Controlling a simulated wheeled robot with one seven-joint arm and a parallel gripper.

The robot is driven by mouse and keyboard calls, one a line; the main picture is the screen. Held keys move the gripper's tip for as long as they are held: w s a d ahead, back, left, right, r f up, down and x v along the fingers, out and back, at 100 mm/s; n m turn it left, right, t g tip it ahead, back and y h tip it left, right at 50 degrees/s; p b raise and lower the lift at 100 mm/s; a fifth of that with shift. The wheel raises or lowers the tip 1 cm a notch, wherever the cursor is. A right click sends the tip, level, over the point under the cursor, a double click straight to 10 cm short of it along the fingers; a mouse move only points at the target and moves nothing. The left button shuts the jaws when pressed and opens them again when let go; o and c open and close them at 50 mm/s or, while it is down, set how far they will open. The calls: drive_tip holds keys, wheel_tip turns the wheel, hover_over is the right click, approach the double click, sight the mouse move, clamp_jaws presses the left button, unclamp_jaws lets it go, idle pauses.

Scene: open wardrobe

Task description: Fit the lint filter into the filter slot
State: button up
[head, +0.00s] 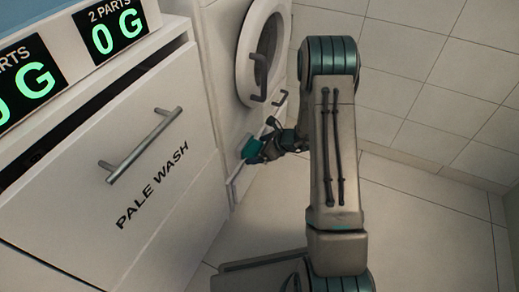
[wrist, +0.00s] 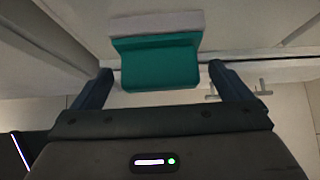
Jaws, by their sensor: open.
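The lint filter shows as a teal block (wrist: 160,65) in the wrist view and as a small teal piece (head: 252,149) low at the white machine's front in the head view. A pale grey strip (wrist: 155,23) runs along its far edge; I cannot tell whether it belongs to the filter or to the slot. My gripper (wrist: 160,68) is open, with one finger on each side of the teal block's near part. Gaps show between the block and both fingers. In the head view my gripper (head: 270,145) is right beside the teal piece. The filter slot's opening is not clearly visible.
The white machine has a round door (head: 264,55) with a dark handle above my gripper. A drawer front (head: 110,180) marked PALE WASH, with a metal bar handle (head: 140,145), stands at left. Displays (head: 118,28) read 0 G. Tiled floor (head: 420,230) to the right is clear.

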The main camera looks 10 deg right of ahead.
drive_tip(key=p+v, duration=0.5)
drive_tip(key=v, duration=0.8)
drive_tip(key=shift+s+d+r, duration=0.15)
drive_tip(key=shift+d+r, duration=0.05)
drive_tip(key=shift+r, duration=0.1)
drive_tip(key=shift+r, duration=0.1)
